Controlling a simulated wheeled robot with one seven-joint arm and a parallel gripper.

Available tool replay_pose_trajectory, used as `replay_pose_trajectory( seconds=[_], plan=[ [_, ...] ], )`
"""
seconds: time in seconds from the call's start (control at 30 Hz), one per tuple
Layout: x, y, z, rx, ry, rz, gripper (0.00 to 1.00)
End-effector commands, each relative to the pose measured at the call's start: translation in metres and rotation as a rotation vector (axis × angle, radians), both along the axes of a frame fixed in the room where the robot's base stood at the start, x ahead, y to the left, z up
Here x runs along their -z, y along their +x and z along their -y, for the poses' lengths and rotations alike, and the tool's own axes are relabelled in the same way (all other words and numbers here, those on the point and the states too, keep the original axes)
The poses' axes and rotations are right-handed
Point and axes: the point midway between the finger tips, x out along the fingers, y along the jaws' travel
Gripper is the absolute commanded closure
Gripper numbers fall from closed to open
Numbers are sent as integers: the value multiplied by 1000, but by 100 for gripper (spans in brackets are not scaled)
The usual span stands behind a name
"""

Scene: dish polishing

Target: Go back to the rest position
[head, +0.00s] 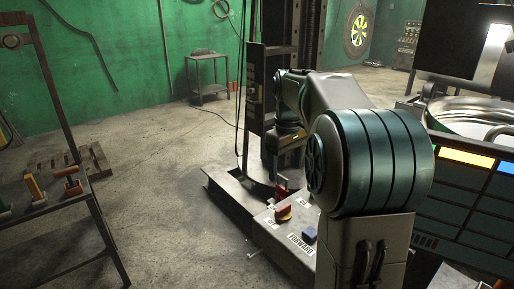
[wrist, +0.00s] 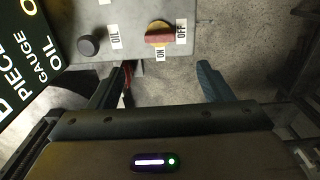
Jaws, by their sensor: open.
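My gripper (wrist: 164,72) is open in the wrist view, with its two dark fingers wide apart. In the head view my arm reaches out over the machine, and I cannot make out the fingers there.
A round metal basin (head: 470,108) stands at the right. A bench with tools (head: 45,205) is at the left, and a small table (head: 208,78) at the back.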

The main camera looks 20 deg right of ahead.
Motion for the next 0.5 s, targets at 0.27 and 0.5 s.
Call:
replay_pose_trajectory(
  seconds=[0.27,0.5],
  plan=[
    [0,-23,-18,37,-9,28,27],
    [14,-93,-59,161,-14,111,27]
  ],
)
